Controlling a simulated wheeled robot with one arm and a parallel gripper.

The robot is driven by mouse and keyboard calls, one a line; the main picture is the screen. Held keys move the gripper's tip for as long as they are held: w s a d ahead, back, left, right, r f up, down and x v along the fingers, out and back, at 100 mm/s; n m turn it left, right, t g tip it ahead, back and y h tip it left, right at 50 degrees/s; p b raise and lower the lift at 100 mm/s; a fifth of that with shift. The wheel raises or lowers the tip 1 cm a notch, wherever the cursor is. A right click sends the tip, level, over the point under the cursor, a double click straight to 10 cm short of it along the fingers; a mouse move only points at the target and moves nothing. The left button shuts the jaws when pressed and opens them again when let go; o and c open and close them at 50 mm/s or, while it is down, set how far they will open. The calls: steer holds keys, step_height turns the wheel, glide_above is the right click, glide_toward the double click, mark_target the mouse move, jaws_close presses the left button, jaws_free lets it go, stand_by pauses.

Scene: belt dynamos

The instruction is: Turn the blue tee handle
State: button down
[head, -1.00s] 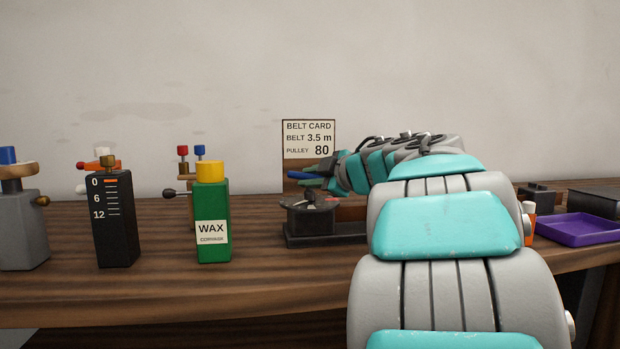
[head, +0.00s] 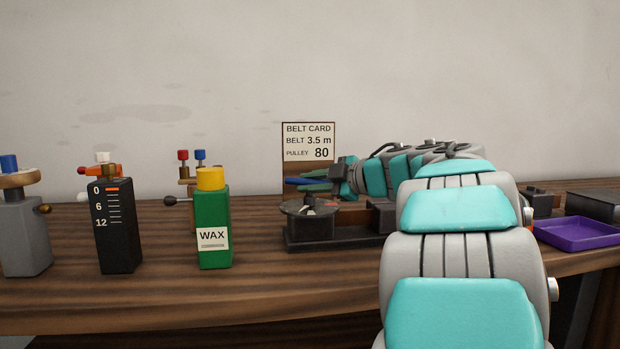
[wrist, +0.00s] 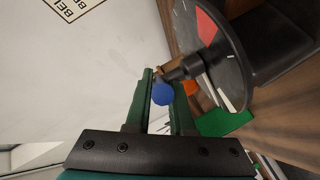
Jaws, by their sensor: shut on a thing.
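The blue tee handle (wrist: 162,94) is between the two green fingers of my gripper (wrist: 160,88) in the wrist view, and the fingers are shut on it. In the head view, the blue handle (head: 298,181) sticks out to the left of my fingers (head: 318,181), above the dark round dial (head: 300,207). In the wrist view the dial (wrist: 232,60) has a red sector and a white mark, and a black stub points from it towards the handle. My fingers hide part of the handle, and how it is mounted is not clear.
A belt card (head: 308,142) stands behind the dial. To the left stand a green wax bottle (head: 212,215), a black scale block (head: 118,230) and a grey block (head: 25,235). A purple tray (head: 577,233) lies at the right. Bare table lies in front of the dial.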

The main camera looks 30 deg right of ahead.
steer(key=shift+y, duration=0.3)
steer(key=c, duration=0.8)
jaws_free()
